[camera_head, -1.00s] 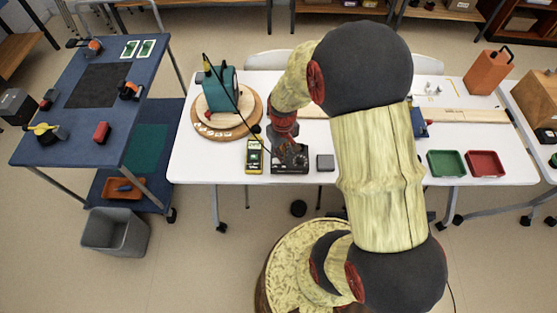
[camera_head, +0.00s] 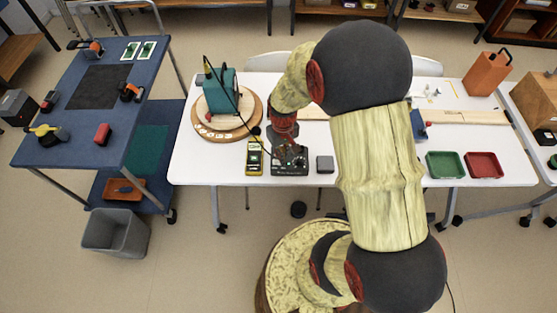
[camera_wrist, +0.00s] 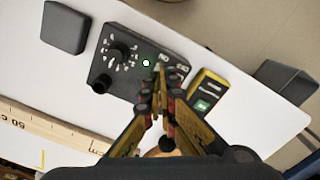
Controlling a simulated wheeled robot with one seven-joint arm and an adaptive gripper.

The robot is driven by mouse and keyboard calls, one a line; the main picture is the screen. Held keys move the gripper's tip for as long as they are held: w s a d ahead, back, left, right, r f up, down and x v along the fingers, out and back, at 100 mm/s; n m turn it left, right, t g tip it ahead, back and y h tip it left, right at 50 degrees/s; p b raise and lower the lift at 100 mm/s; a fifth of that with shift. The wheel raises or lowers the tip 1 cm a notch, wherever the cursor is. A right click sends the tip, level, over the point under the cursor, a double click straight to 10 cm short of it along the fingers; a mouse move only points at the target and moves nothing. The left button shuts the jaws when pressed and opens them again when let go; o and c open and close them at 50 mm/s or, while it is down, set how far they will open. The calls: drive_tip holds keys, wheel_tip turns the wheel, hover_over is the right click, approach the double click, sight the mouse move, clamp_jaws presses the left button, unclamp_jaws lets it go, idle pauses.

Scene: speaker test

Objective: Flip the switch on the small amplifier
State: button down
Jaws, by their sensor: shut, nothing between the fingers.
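The small amplifier (camera_head: 290,168) is a dark box near the front edge of the white table. In the wrist view the amplifier (camera_wrist: 104,69) shows a round dial with white marks, a dark knob at one corner, a small bright white spot and white lettering at the right end. My gripper (camera_wrist: 158,84) is shut and empty, its fingertips over the amplifier's right end by the lettering. Contact cannot be told. The switch itself cannot be made out, as the fingers cover that area. In the head view my wrist (camera_head: 284,128) is just above and behind the amplifier.
A yellow meter (camera_head: 254,157) stands close left of the amplifier and a dark grey block (camera_head: 324,164) close right. A teal device (camera_head: 214,92) with a cable sits on a round wooden board behind left. Green (camera_head: 430,174) and red (camera_head: 499,174) trays lie farther right.

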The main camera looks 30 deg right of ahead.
drive_tip(key=shift+r+p, duration=2)
drive_tip(key=shift+r, duration=0.85)
drive_tip(key=shift+s+a+f, duration=0.1)
drive_tip(key=shift+s, duration=0.2)
drive_tip(key=s+a+r+t, duration=0.2)
drive_tip(key=s+a+r, duration=0.2)
drive_tip(key=r, duration=0.6)
drive_tip(key=s+a+r+t, duration=0.1)
drive_tip(key=s+a+r, duration=0.2)
drive_tip(key=r, duration=0.7)
drive_tip(key=s+a+r+t, duration=0.2)
drive_tip(key=s+a+r, duration=0.2)
drive_tip(key=r, duration=0.7)
drive_tip(key=shift+s+a+n+t, duration=0.3)
drive_tip(key=shift+s+a+n, duration=0.05)
drive_tip(key=shift+a+n, duration=0.05)
